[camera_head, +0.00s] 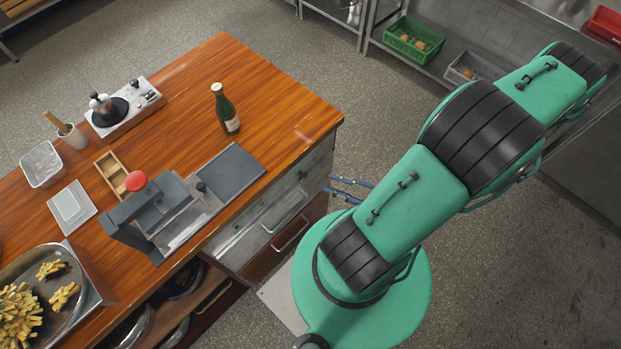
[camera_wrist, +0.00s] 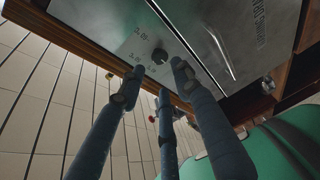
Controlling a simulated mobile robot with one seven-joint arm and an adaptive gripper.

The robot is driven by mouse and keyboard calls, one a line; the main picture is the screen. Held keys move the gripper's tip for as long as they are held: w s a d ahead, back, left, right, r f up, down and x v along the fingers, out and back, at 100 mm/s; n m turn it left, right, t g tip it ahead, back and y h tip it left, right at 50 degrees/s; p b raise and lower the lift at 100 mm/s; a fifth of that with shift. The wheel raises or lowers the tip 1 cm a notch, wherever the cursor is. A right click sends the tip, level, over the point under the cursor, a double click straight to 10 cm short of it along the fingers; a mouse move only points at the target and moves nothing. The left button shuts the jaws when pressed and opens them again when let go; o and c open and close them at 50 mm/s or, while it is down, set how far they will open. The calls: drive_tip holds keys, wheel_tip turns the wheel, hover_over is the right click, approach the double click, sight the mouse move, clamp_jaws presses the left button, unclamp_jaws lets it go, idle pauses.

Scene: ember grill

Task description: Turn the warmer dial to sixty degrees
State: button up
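The warmer dial (camera_wrist: 159,57) is a small dark round knob on a grey metal panel (camera_wrist: 110,15) in the wrist view. In the head view my gripper (camera_head: 333,187) points left at the metal front (camera_head: 285,205) of the counter.
Handles (camera_head: 292,232) stick out from the counter front.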

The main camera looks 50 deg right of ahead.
sight(305, 177)
drive_tip(key=shift+b+x, duration=0.55)
drive_tip(key=shift+x, duration=3.55)
clamp_jaws()
